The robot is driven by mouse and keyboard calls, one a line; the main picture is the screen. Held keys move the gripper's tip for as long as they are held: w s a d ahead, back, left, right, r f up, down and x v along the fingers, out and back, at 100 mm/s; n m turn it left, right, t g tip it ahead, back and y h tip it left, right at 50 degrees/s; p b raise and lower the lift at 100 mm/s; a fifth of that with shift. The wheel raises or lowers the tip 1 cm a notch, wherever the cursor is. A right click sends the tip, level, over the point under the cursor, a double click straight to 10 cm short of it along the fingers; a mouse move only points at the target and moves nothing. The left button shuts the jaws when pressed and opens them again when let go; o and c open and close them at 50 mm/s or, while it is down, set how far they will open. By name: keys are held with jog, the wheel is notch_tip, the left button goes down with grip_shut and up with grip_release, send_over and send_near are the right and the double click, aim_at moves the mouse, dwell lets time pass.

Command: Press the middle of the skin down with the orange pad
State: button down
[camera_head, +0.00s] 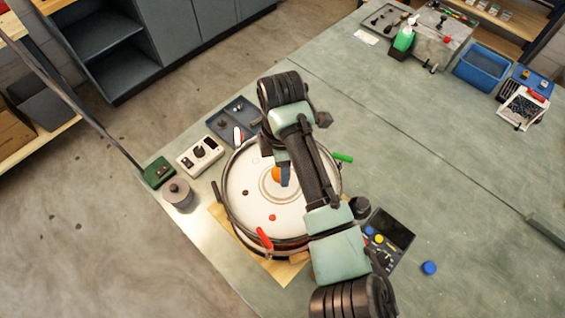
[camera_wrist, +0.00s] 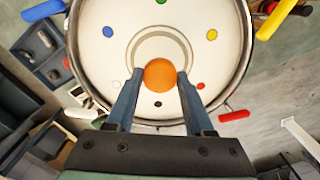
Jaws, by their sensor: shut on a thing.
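The drum skin (camera_head: 247,198) is white with a grey ring at its middle and small coloured dots near its edge. It faces up inside a metal hoop. The skin also fills the upper part of the wrist view (camera_wrist: 117,70). My gripper (camera_head: 281,178) is over the middle of the skin. It is shut on the round orange pad (camera_wrist: 160,74), which shows between the two blue fingers. In the head view the pad (camera_head: 275,174) is partly hidden by a finger and my arm. I cannot tell whether the pad touches the skin.
Red (camera_head: 264,238) and green (camera_head: 342,157) handles stick out around the hoop. A white box with a knob (camera_head: 200,155), a grey lidded pot (camera_head: 178,194) and a dark tray (camera_head: 229,118) stand left of the drum. A dark panel (camera_head: 389,236) lies at right. The bench beyond is mostly clear.

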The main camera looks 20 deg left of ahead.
jog(key=shift+f+b, duration=1.1)
jog(key=shift+f, duration=0.45)
jog(key=shift+f+b, duration=0.3)
jog(key=shift+f, duration=0.25)
jog(key=shift+s+f, duration=0.1)
jog(key=shift+f, duration=0.15)
dwell(0.3)
notch_tip(320, 180, up, 6)
jog(key=p, duration=0.6)
jog(key=shift+r, duration=0.1)
